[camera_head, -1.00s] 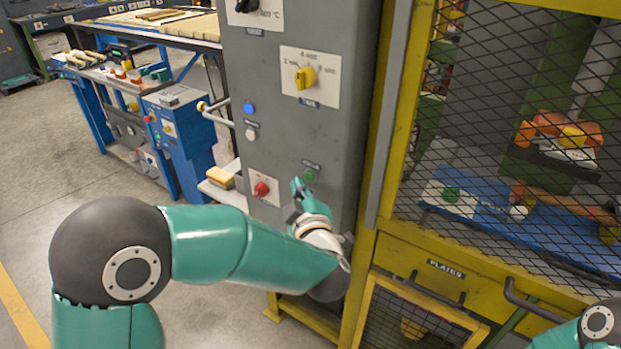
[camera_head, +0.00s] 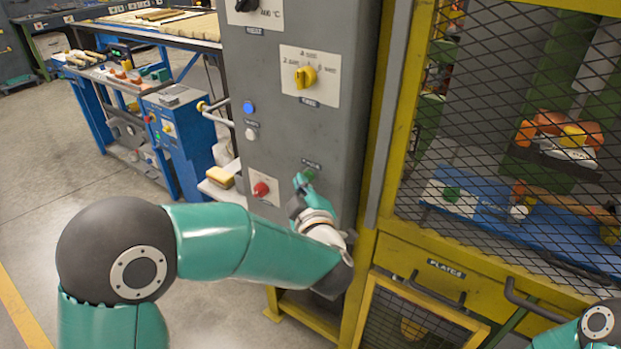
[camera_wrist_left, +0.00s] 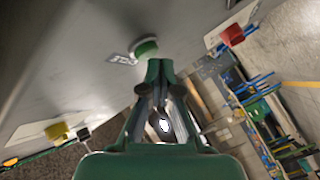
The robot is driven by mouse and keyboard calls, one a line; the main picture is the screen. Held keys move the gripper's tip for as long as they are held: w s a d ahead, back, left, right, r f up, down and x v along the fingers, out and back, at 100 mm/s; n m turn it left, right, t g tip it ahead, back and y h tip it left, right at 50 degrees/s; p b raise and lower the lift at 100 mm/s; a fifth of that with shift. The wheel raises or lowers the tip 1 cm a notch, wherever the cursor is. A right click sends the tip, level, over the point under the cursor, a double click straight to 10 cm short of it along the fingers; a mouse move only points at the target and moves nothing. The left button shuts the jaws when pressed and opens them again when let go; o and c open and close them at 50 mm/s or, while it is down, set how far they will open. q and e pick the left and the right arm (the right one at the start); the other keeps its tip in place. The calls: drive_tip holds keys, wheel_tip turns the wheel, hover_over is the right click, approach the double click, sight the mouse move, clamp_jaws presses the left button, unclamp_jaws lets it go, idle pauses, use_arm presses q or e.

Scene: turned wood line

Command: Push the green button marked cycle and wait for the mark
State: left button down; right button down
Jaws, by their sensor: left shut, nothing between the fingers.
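The green button (camera_head: 310,173) is on the lower right of the grey control cabinet's front, under a small label too blurred to read. My left gripper (camera_head: 301,181) is shut and empty, with its fingertips at the button's lower left edge in the head view. In the left wrist view the green button (camera_wrist_left: 146,47) shows just beyond the shut fingertips (camera_wrist_left: 159,68). The tips look very close to it; I cannot tell whether they touch. My right gripper is not in view; only a piece of my right arm shows at the lower right corner.
A red button (camera_head: 261,189) sits left of the green one. A yellow rotary knob (camera_head: 305,77), a blue button (camera_head: 248,108) and a white button (camera_head: 251,134) are higher on the cabinet. A yellow mesh-fronted cage (camera_head: 392,130) stands directly right.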

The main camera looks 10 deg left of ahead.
use_arm(q)
drive_tip(key=shift+w+d, duration=0.15)
drive_tip(key=shift+w, duration=0.2)
idle(0.7)
drive_tip(key=shift+s, duration=0.1)
drive_tip(key=shift+s+a+b, duration=0.25)
drive_tip(key=shift+s+b, duration=0.25)
drive_tip(key=shift+s, duration=0.15)
idle(0.3)
drive_tip(key=shift+s+a+b, duration=0.3)
drive_tip(key=shift+s, duration=0.5)
drive_tip(key=shift+s+a+b, duration=0.3)
drive_tip(key=shift+s, duration=0.5)
drive_tip(key=shift+s+a+b, duration=0.3)
drive_tip(key=shift+s, duration=0.5)
drive_tip(key=shift+w, duration=0.1)
